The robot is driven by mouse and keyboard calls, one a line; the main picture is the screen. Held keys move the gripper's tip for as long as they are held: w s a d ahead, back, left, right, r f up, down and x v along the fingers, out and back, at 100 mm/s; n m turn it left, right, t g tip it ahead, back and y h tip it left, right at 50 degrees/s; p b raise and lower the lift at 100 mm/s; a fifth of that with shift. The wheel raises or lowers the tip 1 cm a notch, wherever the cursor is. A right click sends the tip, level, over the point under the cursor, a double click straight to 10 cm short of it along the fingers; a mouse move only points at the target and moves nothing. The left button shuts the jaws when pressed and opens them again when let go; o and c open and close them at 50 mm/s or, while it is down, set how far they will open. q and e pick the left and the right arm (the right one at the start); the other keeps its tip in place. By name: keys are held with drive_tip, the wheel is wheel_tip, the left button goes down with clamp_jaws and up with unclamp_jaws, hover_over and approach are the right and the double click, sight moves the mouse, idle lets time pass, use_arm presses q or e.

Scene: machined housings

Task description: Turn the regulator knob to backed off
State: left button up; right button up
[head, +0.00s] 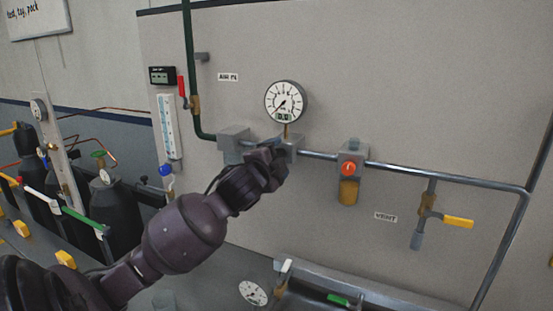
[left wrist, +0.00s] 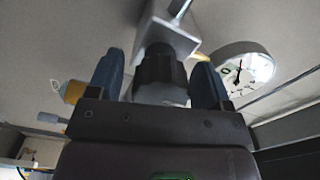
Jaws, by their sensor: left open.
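The regulator knob (left wrist: 160,70) is dark and ribbed and shows in the left wrist view. It sits under a grey regulator block (left wrist: 160,30), between my two blue fingers. My left gripper (left wrist: 158,78) is open around the knob; I cannot tell whether a finger touches it. In the head view my left gripper (head: 268,152) is at the regulator block (head: 291,143) on the wall panel and hides the knob. A round white gauge (head: 286,101) stands above the block, its small display seeming to read 0.0. My right gripper is not in view.
A pipe (head: 440,173) runs right from the regulator to a block with a red-orange knob (head: 348,169) and a yellow-handled vent valve (head: 457,222). A green pipe (head: 189,60) with a red-handled valve (head: 182,87) is at left. Dark cylinders (head: 113,210) stand at lower left.

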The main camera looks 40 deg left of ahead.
use_arm(q)
drive_tip(key=b+v, duration=0.1)
drive_tip(key=v, duration=0.9)
drive_tip(key=shift+s, duration=0.4)
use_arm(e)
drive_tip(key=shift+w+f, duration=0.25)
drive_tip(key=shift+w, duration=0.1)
use_arm(q)
drive_tip(key=shift+d, duration=0.1)
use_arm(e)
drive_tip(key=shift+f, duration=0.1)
